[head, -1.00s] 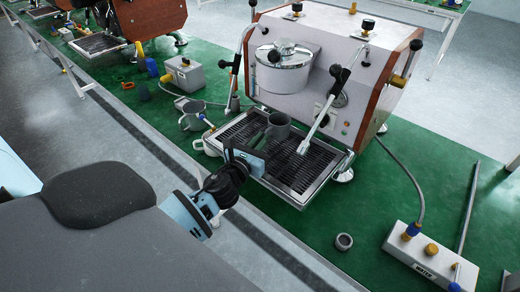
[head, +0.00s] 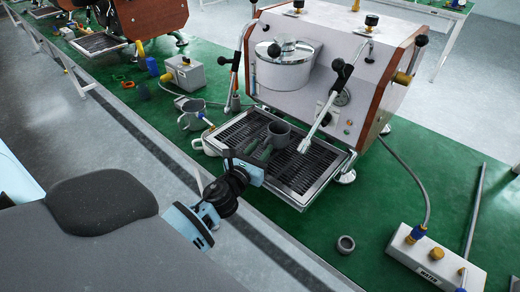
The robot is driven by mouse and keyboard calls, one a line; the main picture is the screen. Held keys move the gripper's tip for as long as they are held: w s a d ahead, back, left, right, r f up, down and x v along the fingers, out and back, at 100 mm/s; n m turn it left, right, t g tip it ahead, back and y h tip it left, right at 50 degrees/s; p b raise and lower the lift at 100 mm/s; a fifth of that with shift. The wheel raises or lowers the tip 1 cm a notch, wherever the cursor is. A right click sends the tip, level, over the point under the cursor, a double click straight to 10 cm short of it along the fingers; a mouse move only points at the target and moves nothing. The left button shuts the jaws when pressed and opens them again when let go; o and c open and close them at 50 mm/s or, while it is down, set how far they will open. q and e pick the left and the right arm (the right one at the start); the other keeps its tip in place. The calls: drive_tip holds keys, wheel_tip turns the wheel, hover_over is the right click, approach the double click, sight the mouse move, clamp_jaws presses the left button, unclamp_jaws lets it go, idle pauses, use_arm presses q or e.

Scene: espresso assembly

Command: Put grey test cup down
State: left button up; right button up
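The grey test cup (head: 279,134) stands upright on the black slatted drip tray (head: 318,184) of the espresso machine, below the machine's front. My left gripper (head: 258,151) is just in front of the cup, over the front left part of the tray. Its two dark fingers look spread apart, with nothing seen between them. The fingertips point toward the cup and look clear of its body. The side of the cup facing the gripper is partly hard to make out. My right gripper is not in view.
The espresso machine (head: 320,60) stands behind the tray, with a metal lever hanging over it. Grey and pale cups (head: 192,112) stand left of the tray. A small grey ring (head: 345,244) and a white water box (head: 432,258) are at the right. The green mat between is clear.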

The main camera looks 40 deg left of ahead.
use_arm(q)
drive_tip(key=shift+r, duration=0.2)
drive_tip(key=s+d+b, duration=0.1)
drive_tip(key=s, duration=1.1)
drive_tip(key=shift+d+f, duration=0.15)
drive_tip(key=shift+d, duration=0.1)
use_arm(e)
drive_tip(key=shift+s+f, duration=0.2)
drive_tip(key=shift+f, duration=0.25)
